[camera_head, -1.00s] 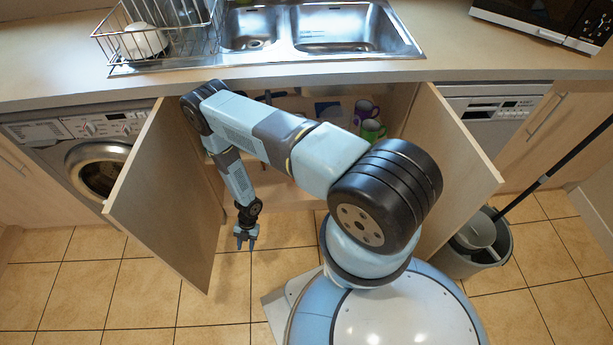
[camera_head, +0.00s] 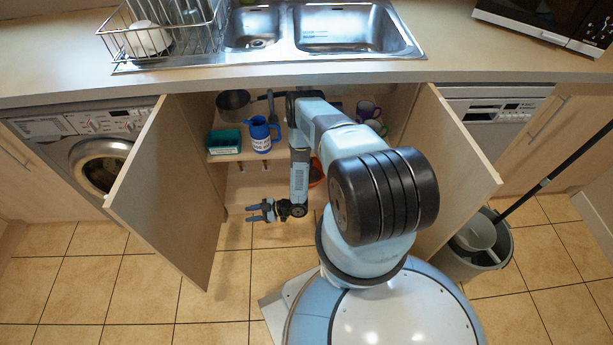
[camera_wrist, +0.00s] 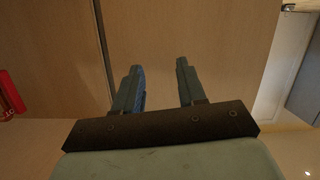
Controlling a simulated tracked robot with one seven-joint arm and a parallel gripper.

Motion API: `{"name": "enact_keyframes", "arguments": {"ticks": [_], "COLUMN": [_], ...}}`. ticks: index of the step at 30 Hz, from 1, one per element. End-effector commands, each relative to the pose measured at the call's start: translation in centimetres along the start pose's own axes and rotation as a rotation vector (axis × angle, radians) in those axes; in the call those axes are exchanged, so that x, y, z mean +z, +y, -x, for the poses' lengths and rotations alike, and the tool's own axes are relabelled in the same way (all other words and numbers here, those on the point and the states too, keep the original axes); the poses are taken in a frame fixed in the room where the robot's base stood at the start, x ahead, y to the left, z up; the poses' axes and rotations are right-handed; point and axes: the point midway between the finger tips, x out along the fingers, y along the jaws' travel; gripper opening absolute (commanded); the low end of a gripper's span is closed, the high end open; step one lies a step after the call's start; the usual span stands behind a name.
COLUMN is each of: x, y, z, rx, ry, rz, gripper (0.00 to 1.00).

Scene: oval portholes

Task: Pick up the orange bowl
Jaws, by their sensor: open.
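The orange bowl (camera_head: 315,172) shows only as a small orange-red piece low inside the open cupboard, just right of my forearm in the head view. My forearm hides most of it. My gripper (camera_head: 252,213) is open and empty, low in front of the cupboard opening, left of the bowl and pointing left. In the wrist view my gripper's two fingers (camera_wrist: 158,85) are apart with nothing between them, facing a plain wooden panel. I cannot see the bowl in the wrist view.
Open cupboard doors stand at left (camera_head: 165,195) and right (camera_head: 455,165). The shelf holds a blue jug (camera_head: 261,135), a green box (camera_head: 224,141), a dark pot (camera_head: 233,103) and a purple mug (camera_head: 367,109). A mop bucket (camera_head: 478,255) stands right. Floor before the left door is clear.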

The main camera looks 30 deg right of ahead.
Motion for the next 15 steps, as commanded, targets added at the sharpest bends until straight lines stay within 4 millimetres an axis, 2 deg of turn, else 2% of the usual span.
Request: {"name": "enact_keyframes", "arguments": {"ticks": [3,5,9,11,15], "x": [1.6,2.5,4.8,5.8,8.2], "y": [3.9,5.6,9.0,10.0,11.5], "z": [4.0,6.3,12.2,15.0,21.9], "rx": [0.224,0.334,0.599,0.713,0.979], "ry": [-0.021,-0.029,-0.034,-0.033,-0.019], "rz": [-0.152,-0.227,-0.396,-0.465,-0.618], "gripper": [0.40,0.40,0.40,0.40,0.40]}}
